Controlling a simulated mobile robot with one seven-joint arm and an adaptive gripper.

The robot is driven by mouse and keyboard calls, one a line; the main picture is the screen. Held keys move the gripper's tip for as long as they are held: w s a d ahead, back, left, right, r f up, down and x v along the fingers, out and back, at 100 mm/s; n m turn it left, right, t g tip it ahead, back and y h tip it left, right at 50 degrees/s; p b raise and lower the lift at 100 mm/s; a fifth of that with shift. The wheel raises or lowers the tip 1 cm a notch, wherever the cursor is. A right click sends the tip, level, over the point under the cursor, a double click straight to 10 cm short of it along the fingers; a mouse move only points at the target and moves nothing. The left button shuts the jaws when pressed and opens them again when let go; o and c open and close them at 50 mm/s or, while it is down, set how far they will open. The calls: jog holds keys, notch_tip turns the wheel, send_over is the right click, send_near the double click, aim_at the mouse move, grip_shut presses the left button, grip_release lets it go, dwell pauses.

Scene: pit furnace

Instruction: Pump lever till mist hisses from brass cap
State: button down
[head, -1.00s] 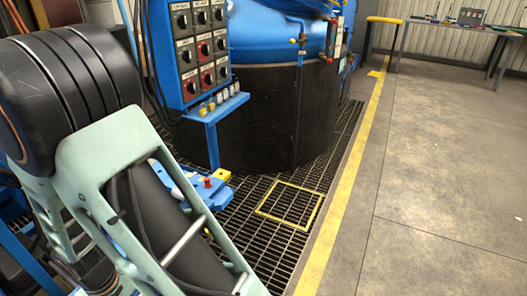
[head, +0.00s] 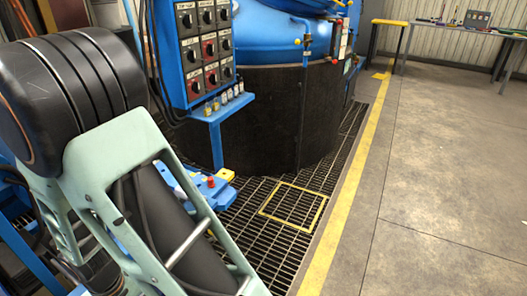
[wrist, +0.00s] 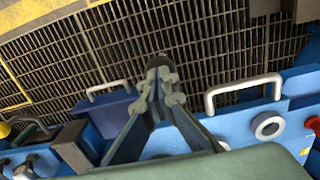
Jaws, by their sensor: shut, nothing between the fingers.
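My gripper (wrist: 160,85) is shut and empty in the wrist view, above a blue unit with pale handles. A dark rounded end (wrist: 157,62) shows at the fingertips; I cannot tell whether it is part of a lever. A yellow rounded piece (wrist: 5,130) is at the left edge of the wrist view; I cannot tell whether it is the brass cap. No lever can be clearly made out. In the head view my arm covers the lower left and hides the gripper. Part of a blue unit with a red knob (head: 211,181) shows beside the arm. No mist is visible.
A control panel (head: 205,45) with several knobs stands above a small shelf (head: 222,108) of little bottles. A large dark drum (head: 270,120) with a blue top stands behind. Grating (wrist: 220,45) covers the floor nearby. Open concrete floor (head: 440,170) lies to the right.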

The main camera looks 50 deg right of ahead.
jog(key=f+b, duration=0.1)
jog(key=f, duration=0.1)
jog(key=s+f+b, duration=0.1)
jog(key=f, duration=0.1)
jog(key=shift+d+f+b, duration=0.15)
jog(key=shift+f+b, duration=0.15)
jog(key=shift+r, duration=0.1)
jog(key=r+p, duration=0.3)
jog(key=w+r+p, duration=0.1)
jog(key=r+p, duration=0.2)
jog(key=r, duration=0.1)
jog(key=w+r+p, duration=0.1)
jog(key=r+p, duration=0.2)
jog(key=r, duration=0.1)
jog(key=shift+w+a, duration=0.25)
jog(key=shift+a, duration=0.15)
jog(key=shift+f, duration=0.1)
jog(key=s+f+b, duration=0.1)
jog(key=f+b, duration=0.4)
jog(key=f, duration=0.2)
jog(key=s+f+b, duration=0.1)
jog(key=f+b, duration=0.2)
jog(key=shift+s+d+f+b, duration=0.3)
jog(key=shift+d+f+b, duration=0.05)
jog(key=shift+d+f, duration=0.05)
